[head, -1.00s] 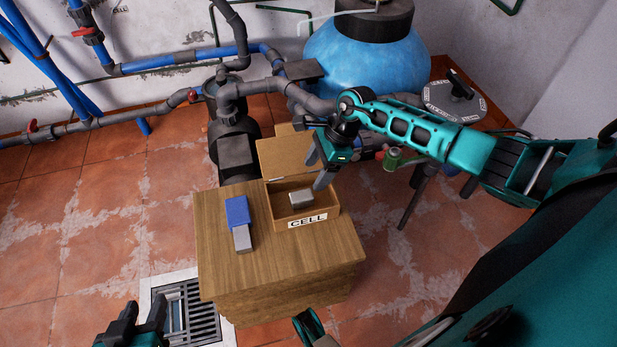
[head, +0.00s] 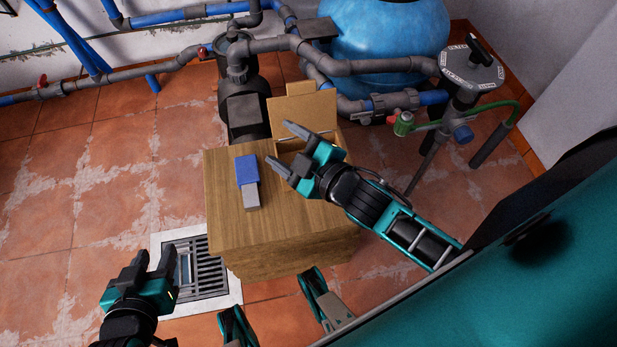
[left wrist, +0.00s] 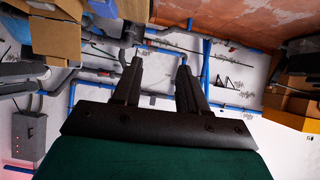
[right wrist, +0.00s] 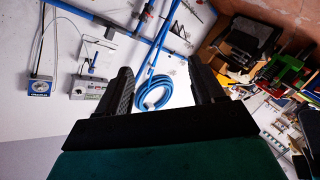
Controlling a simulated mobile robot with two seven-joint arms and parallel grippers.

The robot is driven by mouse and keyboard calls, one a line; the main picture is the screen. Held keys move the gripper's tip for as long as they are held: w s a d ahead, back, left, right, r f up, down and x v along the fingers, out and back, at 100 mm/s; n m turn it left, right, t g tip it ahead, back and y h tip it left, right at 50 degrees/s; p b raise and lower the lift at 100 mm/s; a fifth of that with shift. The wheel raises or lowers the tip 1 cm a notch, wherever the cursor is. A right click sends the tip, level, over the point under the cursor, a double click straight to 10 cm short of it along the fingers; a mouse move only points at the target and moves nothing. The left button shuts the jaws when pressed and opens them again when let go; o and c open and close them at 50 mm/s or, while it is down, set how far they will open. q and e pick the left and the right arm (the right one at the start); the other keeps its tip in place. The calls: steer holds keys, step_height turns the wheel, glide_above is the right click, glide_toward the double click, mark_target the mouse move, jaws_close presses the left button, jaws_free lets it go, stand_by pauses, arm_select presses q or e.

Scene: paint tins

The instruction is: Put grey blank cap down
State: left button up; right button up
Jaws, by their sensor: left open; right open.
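A blue block (head: 246,169) lies on the wooden stand, with a grey block (head: 250,196) touching its near end. I cannot tell whether this grey piece is the grey blank cap. The open cardboard box (head: 309,109) stands to their right, its inside and front mostly hidden by my right gripper. The pale grey block seen in it earlier is hidden now. My right gripper (head: 279,143) is open, its fingers apart and pointing left over the box's front, with nothing seen between them. My left gripper (head: 154,255) is open and empty, low left of the stand.
The wooden stand (head: 233,226) has bare top left of and in front of the blocks. A floor grate (head: 204,270) lies left of it. Behind are a dark pump (head: 246,115), grey pipes and a blue tank (head: 385,38).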

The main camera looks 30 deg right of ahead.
steer(key=s+f+m+g+h, duration=0.2)
steer(key=s+f+m+g, duration=0.25)
steer(key=s+m, duration=0.3)
arm_select(q)
steer(key=s+a+r+y+p, duration=0.1)
steer(key=a+r+p, duration=0.2)
steer(key=r+p, duration=0.5)
steer(key=p, duration=0.4)
steer(key=shift+s+r+p, duration=0.2)
steer(key=shift+s+p, duration=0.1)
steer(key=shift+p, duration=0.05)
arm_select(e)
steer(key=s+d+r+m, duration=0.1)
steer(key=d+r, duration=0.2)
steer(key=r, duration=0.5)
steer(key=shift+s+d, duration=0.25)
steer(key=shift+m+h, duration=0.25)
steer(key=shift+h, duration=0.05)
arm_select(q)
steer(key=shift+d, duration=0.1)
arm_select(e)
steer(key=shift+a, duration=0.1)
